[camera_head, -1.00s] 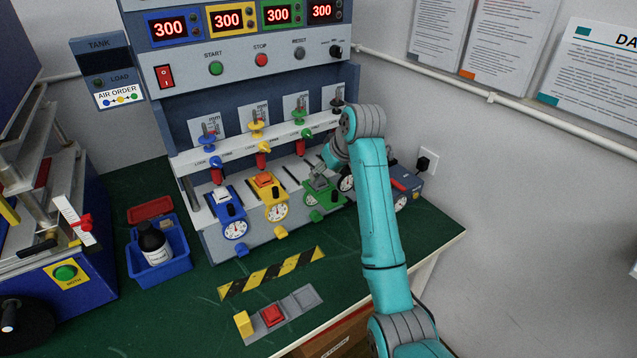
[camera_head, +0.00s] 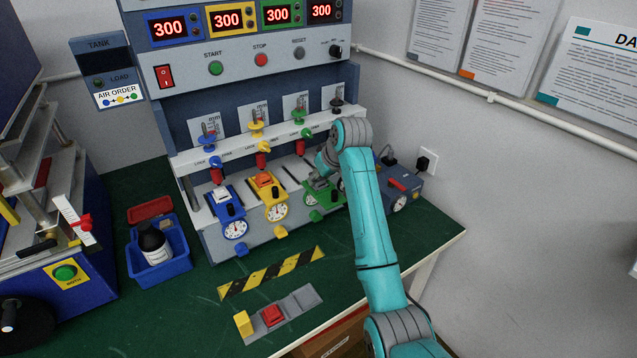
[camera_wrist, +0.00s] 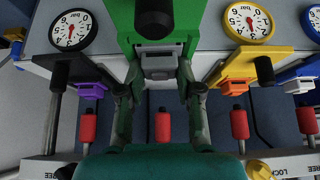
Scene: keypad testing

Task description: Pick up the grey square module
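The grey square module (camera_wrist: 158,64) sits in the green dial fixture (camera_wrist: 140,22) in the middle of the wrist view. The two fingers of my gripper (camera_wrist: 158,92) stand apart, one on each side of the module. A gap seems to show between each finger and the module, but I cannot tell for sure whether either touches. In the head view my gripper (camera_head: 320,180) is low over the green fixture (camera_head: 318,213) and largely hides the module there.
The blue fixture (camera_head: 235,228) holds a white module and the yellow fixture (camera_head: 276,212) an orange one. Red-tipped plungers (camera_wrist: 163,125) hang close by. A blue bin (camera_head: 160,268) with a bottle and a striped strip (camera_head: 272,273) lie on the green bench.

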